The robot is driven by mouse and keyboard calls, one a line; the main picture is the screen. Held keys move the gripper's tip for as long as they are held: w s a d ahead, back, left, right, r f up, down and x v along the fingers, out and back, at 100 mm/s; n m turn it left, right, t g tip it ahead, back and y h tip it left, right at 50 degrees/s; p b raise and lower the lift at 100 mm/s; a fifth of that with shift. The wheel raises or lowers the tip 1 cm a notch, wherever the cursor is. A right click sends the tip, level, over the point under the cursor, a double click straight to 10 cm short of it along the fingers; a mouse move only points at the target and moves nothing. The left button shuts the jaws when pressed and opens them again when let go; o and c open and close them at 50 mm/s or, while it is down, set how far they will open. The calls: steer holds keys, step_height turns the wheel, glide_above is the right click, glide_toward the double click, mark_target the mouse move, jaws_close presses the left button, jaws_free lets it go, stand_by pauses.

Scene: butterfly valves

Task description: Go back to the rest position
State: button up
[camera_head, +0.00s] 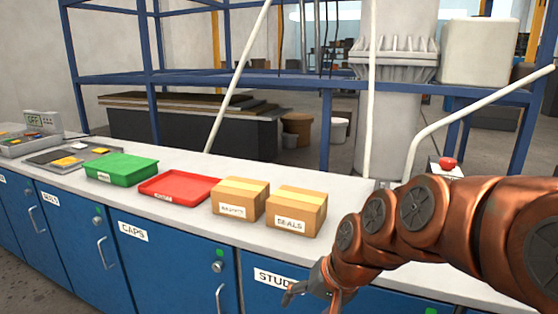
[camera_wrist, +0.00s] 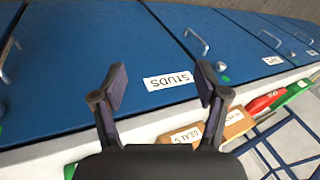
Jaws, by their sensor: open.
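My gripper (camera_wrist: 162,92) is open and empty in the wrist view, its two dark fingers spread apart. Behind them is the blue cabinet front with a white STUDS label (camera_wrist: 168,81) between the fingertips. In the head view my gripper (camera_head: 305,290) is small and partly cut off low in the picture, in front of the STUDS cabinet door (camera_head: 262,284). My copper-coloured arm reaches in from the right.
The white counter (camera_head: 170,222) runs along the cabinets. It bears a SEALS box (camera_head: 296,212), another cardboard box (camera_head: 240,199), a red tray (camera_head: 180,200) and a green bin (camera_head: 122,170). A red button (camera_head: 447,163) stands near my arm. Door handles (camera_head: 221,300) stick out.

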steer(key=s+d+f+n+g+h, duration=0.1)
steer(key=s+d+f+g, duration=0.2)
steer(key=s, duration=0.5)
steer(key=s+d+f+g+h, duration=0.1)
steer(key=s+d+f+h, duration=0.1)
steer(key=s+d, duration=0.4)
steer(key=s+d+f+n+g+h, duration=0.1)
steer(key=s+d+f+g, duration=0.15)
steer(key=s, duration=0.65)
step_height(320, 180, up, 16)
steer(key=d+t+p, duration=0.1)
steer(key=p, duration=1.3)
steer(key=shift+w+t+p, duration=0.25)
steer(key=shift+t+p, duration=0.1)
steer(key=shift+d+f, duration=0.1)
steer(key=shift+f, duration=0.05)
